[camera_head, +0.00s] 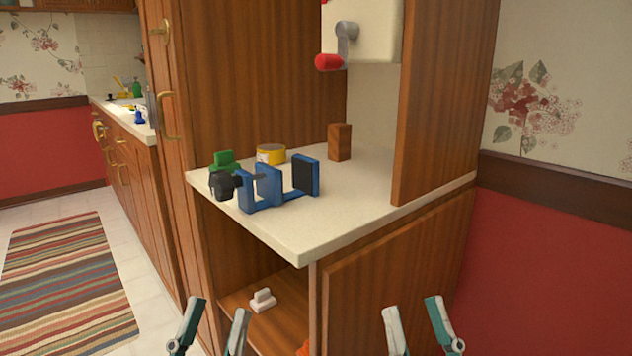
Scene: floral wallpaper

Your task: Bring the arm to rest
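My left gripper (213,322) shows at the bottom of the head view, left of centre. Its two fingers are apart with nothing between them. My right gripper (415,320) shows at the bottom, right of centre. Its fingers are also apart and empty. Both grippers appear in front of the wooden cabinet, lower in the picture than its pale countertop (290,235). Neither appears to touch anything. The arms behind the grippers are mostly out of the picture.
On the countertop stand a blue vise-like object (268,186), a green item (226,160), a yellow tin (271,155) and a brown block (340,142). A white object (263,300) lies on the shelf below. A crank with a red knob (329,62) juts out above. Floor with a striped rug (65,290) is clear at left.

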